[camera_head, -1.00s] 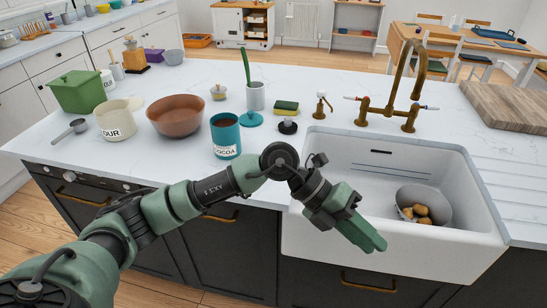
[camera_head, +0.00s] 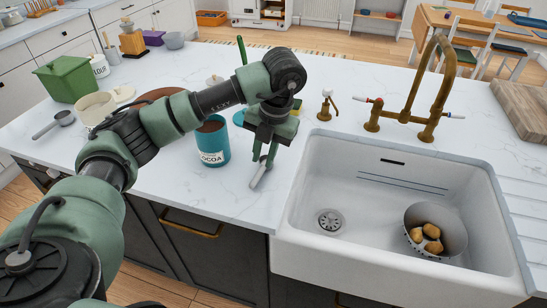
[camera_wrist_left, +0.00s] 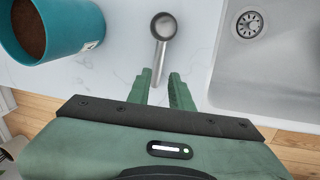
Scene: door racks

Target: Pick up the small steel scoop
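The small steel scoop lies on the white counter left of the sink. Its round bowl and handle show in the left wrist view (camera_wrist_left: 163,28); in the head view its handle (camera_head: 257,178) shows and its bowl is hidden behind my gripper. My left gripper (camera_head: 264,157) points down over the scoop, right of the blue cocoa canister (camera_head: 208,146). In the left wrist view its fingers (camera_wrist_left: 160,77) are apart, with the handle's end between them and a gap on both sides. My right gripper is not in view.
The white sink (camera_head: 300,245) is just right, holding a metal colander (camera_head: 445,222) with potatoes. A brass faucet (camera_head: 425,95) stands behind it. My arm partly hides the brown bowl (camera_head: 160,95).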

